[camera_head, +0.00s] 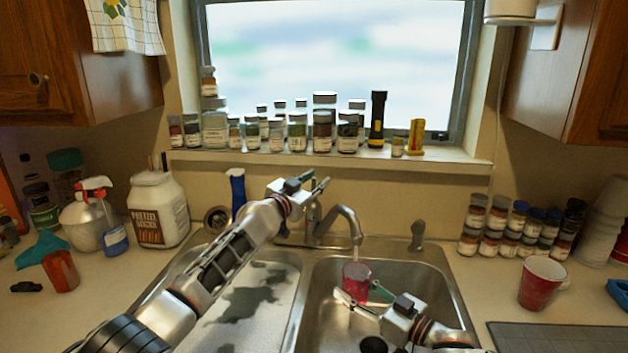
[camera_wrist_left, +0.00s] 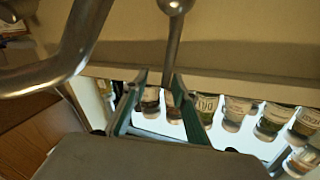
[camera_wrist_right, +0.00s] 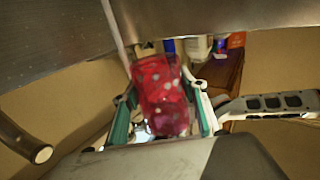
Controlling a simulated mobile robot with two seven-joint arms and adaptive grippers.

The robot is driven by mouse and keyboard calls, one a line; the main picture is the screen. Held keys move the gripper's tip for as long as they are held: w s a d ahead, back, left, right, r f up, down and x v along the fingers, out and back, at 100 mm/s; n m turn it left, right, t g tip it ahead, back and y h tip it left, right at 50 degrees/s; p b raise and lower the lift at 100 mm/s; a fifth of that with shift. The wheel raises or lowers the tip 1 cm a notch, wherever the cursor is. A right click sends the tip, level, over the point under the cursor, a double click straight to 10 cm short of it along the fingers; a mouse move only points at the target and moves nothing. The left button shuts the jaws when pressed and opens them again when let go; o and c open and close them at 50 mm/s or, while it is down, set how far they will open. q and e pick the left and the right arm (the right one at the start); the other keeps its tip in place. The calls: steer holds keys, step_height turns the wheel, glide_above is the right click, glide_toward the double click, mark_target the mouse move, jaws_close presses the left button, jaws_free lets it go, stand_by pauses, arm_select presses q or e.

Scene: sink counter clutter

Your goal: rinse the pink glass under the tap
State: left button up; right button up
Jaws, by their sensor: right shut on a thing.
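The pink glass (camera_head: 356,275) is under the tap's spout (camera_head: 350,220), over the right sink basin. A thin stream of water (camera_wrist_right: 113,35) runs down toward the glass in the right wrist view. My right gripper (camera_head: 366,296) is shut on the glass. The glass (camera_wrist_right: 160,92) sits between its fingers in the right wrist view, red and see-through with pale spots. My left gripper (camera_head: 306,186) is open by the tap's handle. In the left wrist view its fingers (camera_wrist_left: 158,78) are apart, with the metal lever (camera_wrist_left: 172,40) appearing between them; contact is unclear.
Several spice jars (camera_head: 295,135) and a flashlight (camera_head: 377,120) line the windowsill behind the tap. A red mug (camera_head: 541,283) and stacked jars (camera_head: 515,228) stand right of the sink. A spray bottle (camera_head: 88,215) and a white jug (camera_head: 158,207) stand left.

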arm_select(q)
steer(key=shift+w+a, duration=0.15)
steer(key=shift+w, duration=0.3)
jaws_close()
steer(key=shift+s, duration=0.1)
steer(key=shift+s+t, duration=0.2)
steer(key=shift+t, duration=0.4)
steer(key=shift+s+f+m+t+h, duration=0.5)
steer(key=shift+s+m+t, duration=0.1)
steer(key=shift+s+m, duration=0.1)
